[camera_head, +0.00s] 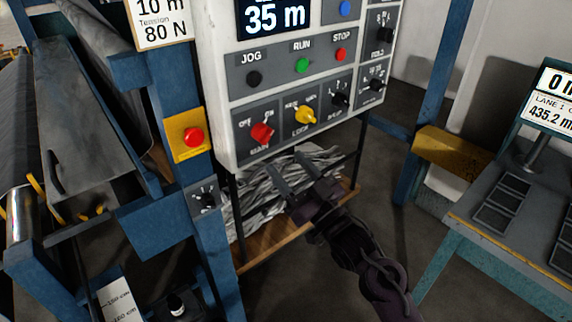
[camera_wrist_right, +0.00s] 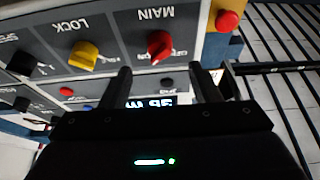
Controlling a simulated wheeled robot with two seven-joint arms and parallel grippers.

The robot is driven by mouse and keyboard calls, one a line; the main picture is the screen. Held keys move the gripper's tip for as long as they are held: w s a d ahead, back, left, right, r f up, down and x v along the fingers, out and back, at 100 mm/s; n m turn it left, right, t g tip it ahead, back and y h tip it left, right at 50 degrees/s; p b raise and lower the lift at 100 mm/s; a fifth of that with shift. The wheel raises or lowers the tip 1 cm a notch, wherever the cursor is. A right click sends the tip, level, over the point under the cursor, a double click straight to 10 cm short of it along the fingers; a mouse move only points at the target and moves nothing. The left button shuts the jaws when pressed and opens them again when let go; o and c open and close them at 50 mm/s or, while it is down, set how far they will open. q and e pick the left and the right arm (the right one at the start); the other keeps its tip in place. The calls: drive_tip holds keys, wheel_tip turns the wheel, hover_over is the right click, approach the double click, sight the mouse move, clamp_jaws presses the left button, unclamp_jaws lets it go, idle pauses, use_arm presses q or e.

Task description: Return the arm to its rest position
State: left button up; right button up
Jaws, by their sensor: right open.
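My right gripper (camera_head: 290,180) is open and empty in the head view, in front of the lower edge of the control panel (camera_head: 228,100). Its arm comes in from the lower right. In the right wrist view the two fingers (camera_wrist_right: 160,85) stand apart with nothing between them. Beyond them are the red MAIN knob (camera_wrist_right: 160,45) and the yellow LOCK knob (camera_wrist_right: 85,54). In the head view the red MAIN knob (camera_head: 262,133) and yellow knob (camera_head: 305,114) sit above the gripper, apart from it. My left gripper does not show.
Below the panel, grey crumpled material (camera_head: 255,205) lies on a wooden shelf (camera_head: 262,248). A blue post with a red button (camera_head: 194,137) stands left. A blue table (camera_head: 505,255) with dark trays stands right. Dark floor shows between post and table.

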drive_tip(key=w+d+f+m+g+h, duration=0.1)
drive_tip(key=d+f+m+g+h, duration=0.15)
drive_tip(key=f, duration=1.05)
drive_tip(key=d+f+m+g+h, duration=0.15)
drive_tip(key=f+h, duration=0.25)
drive_tip(key=f, duration=0.8)
drive_tip(key=s+d+f+g+h, duration=0.1)
drive_tip(key=s+d+f, duration=0.15)
drive_tip(key=f, duration=0.65)
drive_tip(key=s+d+f+g+h, duration=0.15)
drive_tip(key=s+f, duration=0.25)
drive_tip(key=f, duration=0.5)
drive_tip(key=s+d+f+g+h, duration=0.1)
drive_tip(key=s+d+f+g, duration=0.2)
drive_tip(key=s+f, duration=0.6)
drive_tip(key=s+d+f+g+h, duration=0.1)
drive_tip(key=s+d+f+g, duration=0.1)
drive_tip(key=s+f, duration=0.65)
drive_tip(key=s+d+f+g, duration=0.1)
drive_tip(key=s+f+g, duration=0.1)
drive_tip(key=s, duration=0.5)
drive_tip(key=s+d+f+g+h, duration=0.1)
drive_tip(key=s+f, duration=0.3)
drive_tip(key=s, duration=0.4)
drive_tip(key=s+d+f+g+h, duration=0.1)
drive_tip(key=s+d+f+g, duration=0.1)
drive_tip(key=s, duration=0.6)
drive_tip(key=shift+s+d+f+m+g, duration=0.25)
drive_tip(key=shift+d+f+m+g, duration=0.15)
drive_tip(key=shift+d, duration=0.3)
